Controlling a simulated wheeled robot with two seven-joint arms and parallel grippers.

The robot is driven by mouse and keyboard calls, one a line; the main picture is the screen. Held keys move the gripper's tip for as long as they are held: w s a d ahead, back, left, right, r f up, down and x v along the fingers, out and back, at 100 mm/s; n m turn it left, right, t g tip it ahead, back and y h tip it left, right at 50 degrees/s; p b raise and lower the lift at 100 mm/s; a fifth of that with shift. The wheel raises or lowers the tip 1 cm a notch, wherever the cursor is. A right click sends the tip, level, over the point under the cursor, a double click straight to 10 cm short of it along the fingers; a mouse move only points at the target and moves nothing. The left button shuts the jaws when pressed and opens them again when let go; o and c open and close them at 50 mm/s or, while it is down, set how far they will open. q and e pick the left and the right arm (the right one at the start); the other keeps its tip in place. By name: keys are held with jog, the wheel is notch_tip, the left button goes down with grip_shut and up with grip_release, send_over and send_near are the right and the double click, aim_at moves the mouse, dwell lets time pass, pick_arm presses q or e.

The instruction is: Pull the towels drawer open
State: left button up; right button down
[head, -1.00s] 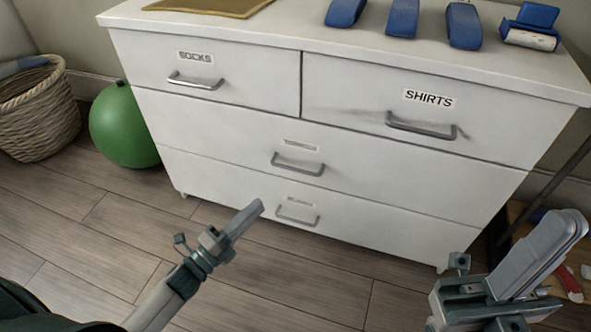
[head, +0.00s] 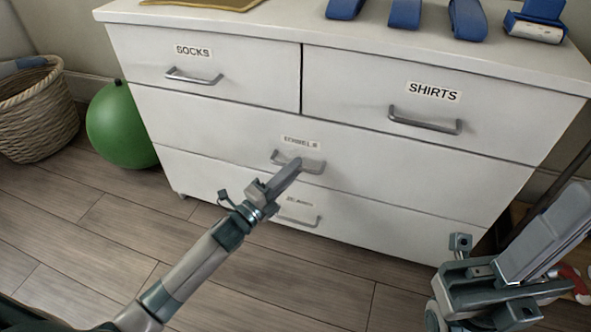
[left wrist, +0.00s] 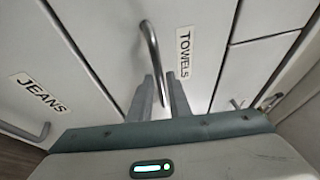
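The white dresser's towels drawer (head: 400,168) is the wide middle one, flush with the front. Its curved metal handle (head: 298,163) sits under a TOWELS label (head: 299,143). My left gripper (head: 292,168) reaches up to this handle from the lower left. In the left wrist view the handle (left wrist: 149,42) runs down toward the gap between my left fingertips (left wrist: 162,80). The fingers look apart; whether they touch the handle is unclear. My right gripper (head: 545,262) is at the lower right, fingers apart and empty, away from the handle.
The socks drawer (head: 240,84) and shirts drawer (head: 500,132) are above. The jeans drawer (head: 400,216) is below and shut. A green ball (head: 120,125) and wicker basket (head: 38,110) stand left. Blue items (head: 405,14) lie on top. The floor in front (head: 310,280) is clear.

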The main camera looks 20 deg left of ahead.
pick_arm(q)
jog(key=shift+w+d+r, duration=0.15)
jog(key=shift+w+d, duration=0.1)
jog(key=shift+w, duration=0.35)
jog(key=shift+c, duration=0.3)
grip_shut()
jog(key=shift+s, duration=0.1)
jog(key=shift+s, duration=0.1)
